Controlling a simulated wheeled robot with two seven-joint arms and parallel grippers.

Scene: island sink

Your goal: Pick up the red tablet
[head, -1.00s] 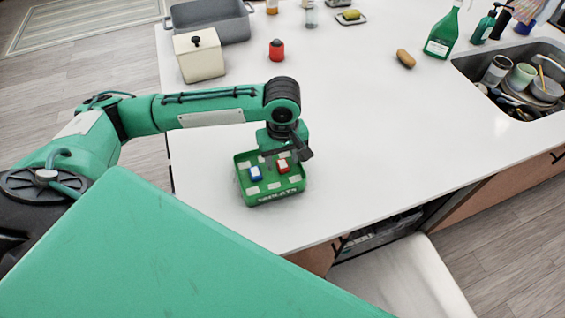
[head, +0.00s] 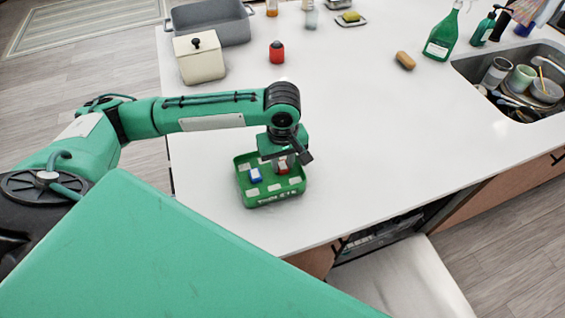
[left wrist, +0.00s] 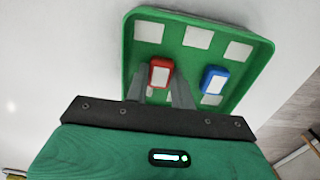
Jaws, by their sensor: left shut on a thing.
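The red tablet (head: 283,168) is a small red block with a white top, in the green tray (head: 272,201). In the left wrist view the red tablet (left wrist: 160,73) sits between the two fingers of my left gripper (left wrist: 160,82). My left gripper (head: 284,163) points down into the tray and is shut on the red tablet. Its fingers partly hide the tablet in the head view. A blue tablet (head: 255,175) with a white top lies beside it in the tray; it also shows in the left wrist view (left wrist: 214,79). My right gripper is not in view.
The tray stands near the white counter's front edge. A red jar (head: 277,52), a cream canister (head: 199,57) and a grey bin (head: 212,22) stand farther back. A brown oval object (head: 405,61) lies near the sink (head: 510,60), which holds dishes. The middle counter is clear.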

